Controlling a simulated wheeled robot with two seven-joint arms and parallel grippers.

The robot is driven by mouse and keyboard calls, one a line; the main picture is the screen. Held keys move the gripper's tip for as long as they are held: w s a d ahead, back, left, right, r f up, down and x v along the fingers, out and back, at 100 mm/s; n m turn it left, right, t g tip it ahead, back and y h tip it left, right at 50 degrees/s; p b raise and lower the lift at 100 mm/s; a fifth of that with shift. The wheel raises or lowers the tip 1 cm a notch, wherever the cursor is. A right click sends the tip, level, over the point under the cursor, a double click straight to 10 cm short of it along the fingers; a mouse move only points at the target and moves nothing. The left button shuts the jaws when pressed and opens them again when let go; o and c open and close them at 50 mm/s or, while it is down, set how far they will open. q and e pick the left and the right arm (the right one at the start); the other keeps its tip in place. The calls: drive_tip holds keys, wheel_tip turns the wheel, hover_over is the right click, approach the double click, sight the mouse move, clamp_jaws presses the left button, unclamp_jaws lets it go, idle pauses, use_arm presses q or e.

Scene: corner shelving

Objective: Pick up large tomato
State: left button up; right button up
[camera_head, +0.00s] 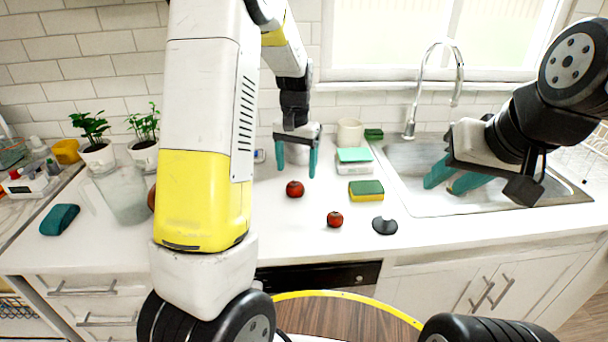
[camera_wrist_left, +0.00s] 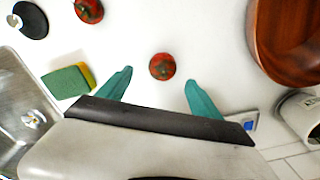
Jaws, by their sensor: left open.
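Two red tomatoes lie on the white counter. My left gripper (camera_head: 297,174) is open and empty, pointing down just behind the larger tomato. In the left wrist view, that tomato (camera_wrist_left: 162,66) shows centred ahead of the two teal fingers, not touching them. The second tomato (camera_wrist_left: 89,10) is at the top left there. My right gripper (camera_head: 452,184) is over the sink, its fingers apart and empty.
A green-yellow sponge (camera_head: 366,191) and a dark round stopper (camera_head: 384,226) lie right of the tomatoes. A wooden bowl (camera_wrist_left: 290,45) is mostly hidden by my arm in the head view. The sink (camera_head: 410,200) and faucet (camera_head: 457,62) are at the right.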

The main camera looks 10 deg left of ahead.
sight(295, 184)
use_arm(q)
drive_tip(key=f, duration=0.6)
drive_tip(key=shift+a+f, duration=0.2)
drive_tip(key=shift+a, duration=0.05)
drive_tip(key=shift+c, duration=0.2)
drive_tip(key=c, duration=1.4)
